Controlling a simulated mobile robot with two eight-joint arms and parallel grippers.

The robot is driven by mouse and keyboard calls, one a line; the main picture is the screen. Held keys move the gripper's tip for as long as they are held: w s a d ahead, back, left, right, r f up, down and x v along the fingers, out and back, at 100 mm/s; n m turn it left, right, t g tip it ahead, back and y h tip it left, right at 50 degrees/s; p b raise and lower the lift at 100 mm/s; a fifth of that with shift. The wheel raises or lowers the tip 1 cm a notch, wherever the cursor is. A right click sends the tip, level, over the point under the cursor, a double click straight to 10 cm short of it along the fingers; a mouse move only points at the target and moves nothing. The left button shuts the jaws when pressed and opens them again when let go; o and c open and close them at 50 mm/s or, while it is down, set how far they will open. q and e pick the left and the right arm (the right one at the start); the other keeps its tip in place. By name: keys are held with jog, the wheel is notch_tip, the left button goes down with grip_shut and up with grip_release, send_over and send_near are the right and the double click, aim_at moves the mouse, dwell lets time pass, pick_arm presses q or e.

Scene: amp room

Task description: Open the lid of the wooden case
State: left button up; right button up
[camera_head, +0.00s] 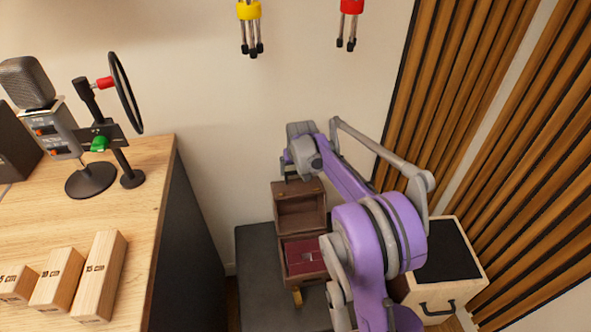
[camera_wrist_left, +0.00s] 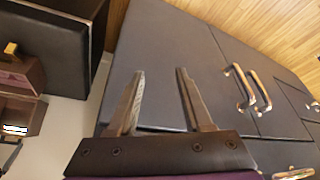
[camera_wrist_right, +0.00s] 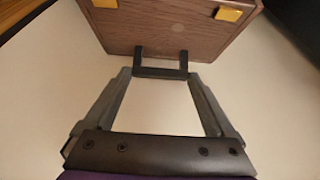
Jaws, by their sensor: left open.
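The wooden case (camera_head: 303,259) stands on a dark surface, with a dark red inside. Its brown lid (camera_head: 300,208) is raised upright at the back. The lid also fills the top of the right wrist view (camera_wrist_right: 170,30), with brass fittings and a dark handle (camera_wrist_right: 160,73). My right gripper (camera_head: 303,178) is at the lid's top edge. In the right wrist view, its fingers (camera_wrist_right: 160,78) are apart, one on each side of the handle; contact cannot be told. My left gripper (camera_wrist_left: 156,76) is open and empty before a dark cabinet; it is not distinguishable in the head view.
A wooden desk (camera_head: 135,215) at the left holds a microphone (camera_head: 45,110) and wooden blocks (camera_head: 103,275). A light box (camera_head: 470,265) with a black top stands right of the case, partly behind my arm. The dark cabinet (camera_wrist_left: 165,45) has metal handles. Slatted wall panels are at the right.

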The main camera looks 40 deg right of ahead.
grip_shut()
jog(key=shift+t+h, duration=0.3)
jog(key=shift+t, duration=0.3)
jog(key=s, duration=0.1)
jog(key=s+a+r+p, duration=0.1)
jog(key=s+r+p, duration=0.1)
jog(key=shift+s+a+r, duration=0.1)
jog(key=shift+a+r, duration=0.05)
jog(key=shift+a, duration=0.25)
jog(key=shift+s+a, duration=0.1)
jog(key=shift+s, duration=0.1)
jog(key=o, duration=0.6)
grip_release()
jog(key=shift+o, duration=0.2)
jog(key=p+v, duration=0.2)
jog(key=v, duration=0.8)
jog(key=shift+s+r, duration=0.15)
jog(key=shift+r, duration=0.15)
